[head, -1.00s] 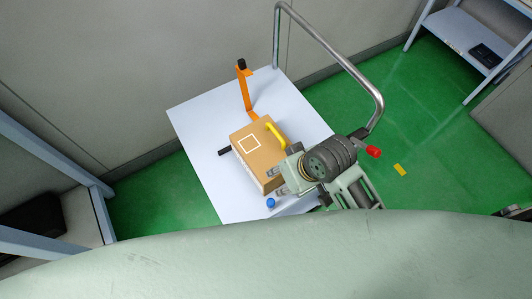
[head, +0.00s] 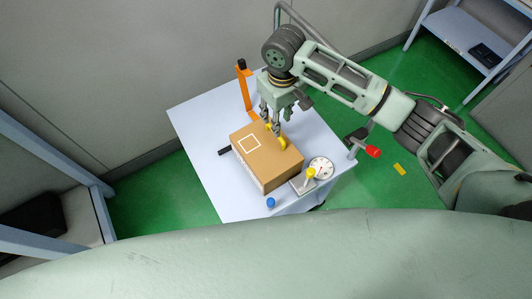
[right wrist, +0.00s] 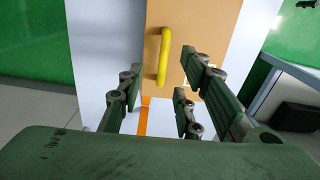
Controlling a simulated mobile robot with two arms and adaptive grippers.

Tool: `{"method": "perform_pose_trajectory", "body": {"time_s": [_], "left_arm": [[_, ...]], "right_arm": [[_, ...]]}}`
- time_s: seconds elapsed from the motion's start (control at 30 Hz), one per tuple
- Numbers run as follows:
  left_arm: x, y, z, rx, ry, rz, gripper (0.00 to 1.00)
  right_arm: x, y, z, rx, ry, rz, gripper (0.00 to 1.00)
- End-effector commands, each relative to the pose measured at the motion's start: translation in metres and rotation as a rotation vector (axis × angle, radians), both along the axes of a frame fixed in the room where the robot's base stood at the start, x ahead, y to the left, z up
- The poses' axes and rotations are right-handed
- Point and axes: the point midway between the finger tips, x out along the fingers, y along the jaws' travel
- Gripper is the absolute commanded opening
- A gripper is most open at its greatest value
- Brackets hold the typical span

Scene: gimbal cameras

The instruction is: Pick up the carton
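The carton (head: 272,163) is a brown box with a white square outline and a yellow handle (head: 281,141) on top. It rests on the white tabletop (head: 200,115). In the head view my right gripper (head: 272,122) points down over the carton's far edge, close to the handle. In the right wrist view the fingers are spread apart and empty (right wrist: 158,92). The yellow handle (right wrist: 163,57) shows ahead, between the left finger and the two right fingers, with clear space on both sides. The carton (right wrist: 195,30) lies beneath it. My left gripper is not in view.
An orange upright bracket (head: 243,88) stands behind the carton. A white dial gauge (head: 321,167), a yellow knob (head: 310,173) and a blue knob (head: 270,203) sit near its front right. A red-ended lever (head: 373,151) juts out at right. The tabletop's left part is clear.

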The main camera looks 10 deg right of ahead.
Motion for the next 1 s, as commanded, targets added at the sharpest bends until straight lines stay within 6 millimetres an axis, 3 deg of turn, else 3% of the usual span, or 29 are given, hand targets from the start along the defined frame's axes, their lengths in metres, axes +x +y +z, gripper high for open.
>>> {"method": "perform_pose_trajectory", "body": {"time_s": [0.5,0.77,1.0], "left_arm": [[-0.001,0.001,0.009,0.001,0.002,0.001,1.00],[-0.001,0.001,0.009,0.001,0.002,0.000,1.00],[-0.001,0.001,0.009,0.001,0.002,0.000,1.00]], "right_arm": [[-0.004,0.003,-0.065,0.000,0.000,0.002,0.32],[-0.004,0.003,-0.068,0.001,-0.003,0.003,0.32],[-0.004,0.003,-0.068,0.001,-0.003,0.003,0.12]]}}
